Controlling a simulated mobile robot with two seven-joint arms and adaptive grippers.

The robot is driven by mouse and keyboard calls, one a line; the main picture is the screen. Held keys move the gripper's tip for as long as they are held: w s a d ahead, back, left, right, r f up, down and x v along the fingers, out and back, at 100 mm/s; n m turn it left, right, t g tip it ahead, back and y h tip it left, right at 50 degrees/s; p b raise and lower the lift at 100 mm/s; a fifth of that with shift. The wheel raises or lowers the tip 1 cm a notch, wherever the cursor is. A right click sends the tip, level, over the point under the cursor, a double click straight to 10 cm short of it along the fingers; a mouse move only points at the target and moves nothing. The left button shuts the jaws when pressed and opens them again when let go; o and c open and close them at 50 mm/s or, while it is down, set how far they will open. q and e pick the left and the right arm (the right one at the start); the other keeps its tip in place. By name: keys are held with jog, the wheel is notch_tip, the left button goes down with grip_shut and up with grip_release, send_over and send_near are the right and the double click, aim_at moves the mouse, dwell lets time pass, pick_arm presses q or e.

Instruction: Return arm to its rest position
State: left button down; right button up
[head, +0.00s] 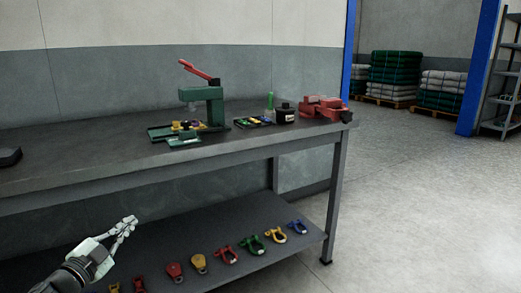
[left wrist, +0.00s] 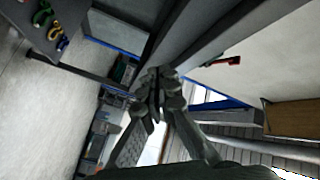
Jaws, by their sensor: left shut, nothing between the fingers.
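My left gripper (head: 130,222) shows at the lower left of the head view, its fingers pointing up and to the right. It is in front of the workbench, over the view of the lower shelf, and touches nothing that I can see. Its fingers are shut with nothing between them. In the left wrist view the closed fingers (left wrist: 156,78) sit in the middle, with the bench edge and the room tilted behind them. My right arm and gripper are not in view.
The grey workbench (head: 90,172) bears a green press with a red lever (head: 213,105), a red vise (head: 322,108) and a black bottle (head: 284,114). Several coloured shackles and blocks lie on the lower shelf (head: 200,240). The floor at right (head: 420,220) is clear.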

pick_arm(q)
jog(key=s+d+f+n+g+y, duration=0.1)
jog(key=s+f+n+g+y, duration=0.25)
jog(key=s+f, duration=0.55)
jog(key=s+f+n+g+y, duration=0.3)
jog(key=s+f+n+g, duration=0.15)
jog(key=f, duration=0.95)
jog(key=s+d+f+n+g, duration=0.1)
jog(key=s+d+f+g, duration=0.1)
jog(key=s, duration=0.5)
jog(key=s+d+f+n+g+h, duration=0.1)
jog(key=s+d+f+g, duration=0.1)
jog(key=s+f, duration=0.3)
jog(key=s+d+f+n+g, duration=0.1)
jog(key=s+d+f+g, duration=0.2)
jog(key=s, duration=0.7)
jog(key=shift+d+f, duration=0.4)
jog(key=shift+f, duration=0.1)
jog(key=c, duration=2.2)
grip_release()
jog(key=shift+h, duration=0.25)
